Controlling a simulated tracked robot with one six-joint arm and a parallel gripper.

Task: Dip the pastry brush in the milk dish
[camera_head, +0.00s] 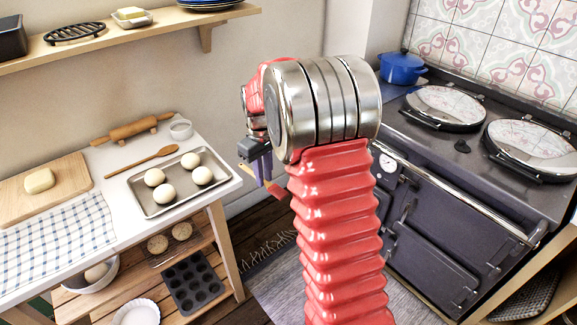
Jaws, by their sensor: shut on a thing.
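My gripper (258,165) is in the middle of the view, off the right edge of the white-topped table and above the floor. It is shut on a thin, pale yellowish tool, which looks like the pastry brush (250,173).
A metal tray (153,208) with several dough balls lies in front of the dish. A wooden spoon (142,162) and a rolling pin (130,130) lie to its left. A wooden board (70,173) with dough and a checked cloth (60,240) are farther left. A dark range (440,225) stands right.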

